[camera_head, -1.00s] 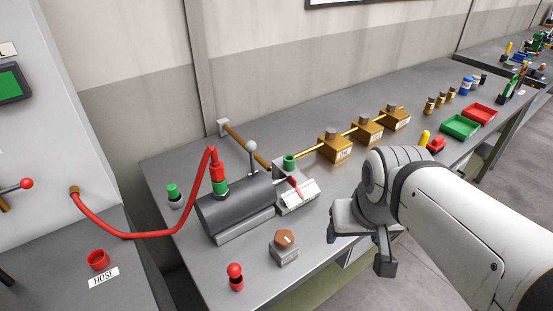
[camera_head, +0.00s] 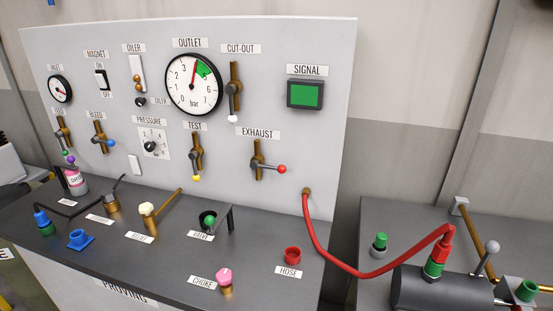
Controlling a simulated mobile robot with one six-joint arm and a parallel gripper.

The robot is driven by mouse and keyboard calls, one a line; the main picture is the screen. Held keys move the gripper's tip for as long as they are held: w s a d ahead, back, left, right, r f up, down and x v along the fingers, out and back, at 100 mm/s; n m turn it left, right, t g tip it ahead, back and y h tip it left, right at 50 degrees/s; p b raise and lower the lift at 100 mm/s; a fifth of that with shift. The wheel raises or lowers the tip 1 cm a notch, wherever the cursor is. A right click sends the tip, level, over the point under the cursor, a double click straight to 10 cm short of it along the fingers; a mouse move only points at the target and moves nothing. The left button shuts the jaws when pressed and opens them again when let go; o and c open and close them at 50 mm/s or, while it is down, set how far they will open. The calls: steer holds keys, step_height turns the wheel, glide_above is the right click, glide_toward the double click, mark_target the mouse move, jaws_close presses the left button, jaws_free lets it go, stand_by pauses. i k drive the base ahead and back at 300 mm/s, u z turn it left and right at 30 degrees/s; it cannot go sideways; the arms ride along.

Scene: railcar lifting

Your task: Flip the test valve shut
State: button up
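The test valve (camera_head: 196,157) is on the upright grey panel, under the TEST label (camera_head: 194,126). It is a brass vertical body with a dark lever that hangs down and ends in a yellow knob (camera_head: 196,178). The lever lies about in line with the body. My gripper is not in the present view, so its distance from the valve does not show.
The exhaust valve (camera_head: 260,161), with a red-knobbed lever pointing right, sits to the right. The cut-out valve (camera_head: 235,90) is above. A red hose (camera_head: 365,273) runs from the panel to a dark cylinder (camera_head: 440,288). Posts and fittings stand on the bench (camera_head: 255,255).

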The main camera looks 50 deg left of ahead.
mark_target(194, 154)
steer(key=u, duration=2.35)
steer(key=k, duration=0.65)
steer(key=u, duration=0.65)
steer(key=i, duration=1.6)
steer(key=z, duration=0.4)
